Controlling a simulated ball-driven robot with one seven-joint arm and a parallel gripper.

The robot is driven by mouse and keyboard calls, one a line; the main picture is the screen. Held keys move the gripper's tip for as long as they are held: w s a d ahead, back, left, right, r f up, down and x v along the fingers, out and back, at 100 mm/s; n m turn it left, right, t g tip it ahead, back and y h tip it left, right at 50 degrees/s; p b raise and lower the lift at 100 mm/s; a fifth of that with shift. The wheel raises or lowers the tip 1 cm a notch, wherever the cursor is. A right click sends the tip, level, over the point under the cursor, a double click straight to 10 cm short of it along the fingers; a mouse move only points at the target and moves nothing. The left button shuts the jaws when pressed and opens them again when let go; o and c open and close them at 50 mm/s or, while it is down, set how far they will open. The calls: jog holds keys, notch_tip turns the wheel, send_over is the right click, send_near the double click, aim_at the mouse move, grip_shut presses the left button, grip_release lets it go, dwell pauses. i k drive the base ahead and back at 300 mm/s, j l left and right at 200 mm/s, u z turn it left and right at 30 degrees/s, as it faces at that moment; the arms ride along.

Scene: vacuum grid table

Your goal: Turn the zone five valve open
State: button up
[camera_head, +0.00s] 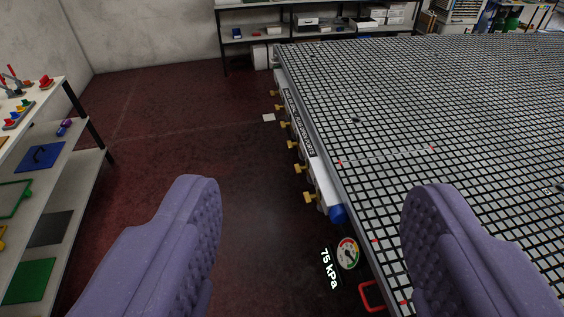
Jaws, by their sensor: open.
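A row of several small yellow valve handles (299,168) sticks out from a pale manifold (318,180) along the left side of the grid table (400,110). The nearest yellow valve handle (309,197) is close to the manifold's blue end cap (339,214). I cannot read any zone number, so I cannot tell which valve is zone five. My gripper (313,190) is open, with its two purple padded fingers wide apart in the foreground. The near valves and blue cap show between the fingers. Nothing is held, and no finger visibly touches a valve.
A round gauge (347,252) and a "75 kPa" label (329,268) sit below the blue cap. A red handle (371,297) is at the table's near side. A shelf (62,190) with coloured items stands left.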

aim_at(297, 167)
jog(key=i+j, duration=0.15)
jog(key=i, duration=0.3)
jog(key=i+j, duration=0.2)
jog(key=i, duration=0.25)
jog(key=i+j+z, duration=0.1)
jog(key=i, duration=0.4)
jog(key=i+j, duration=0.25)
jog(key=i, duration=0.2)
jog(key=i+j, duration=0.2)
jog(key=i, duration=0.25)
jog(key=i+j, duration=0.2)
jog(key=i, duration=0.25)
jog(key=l+z, duration=0.05)
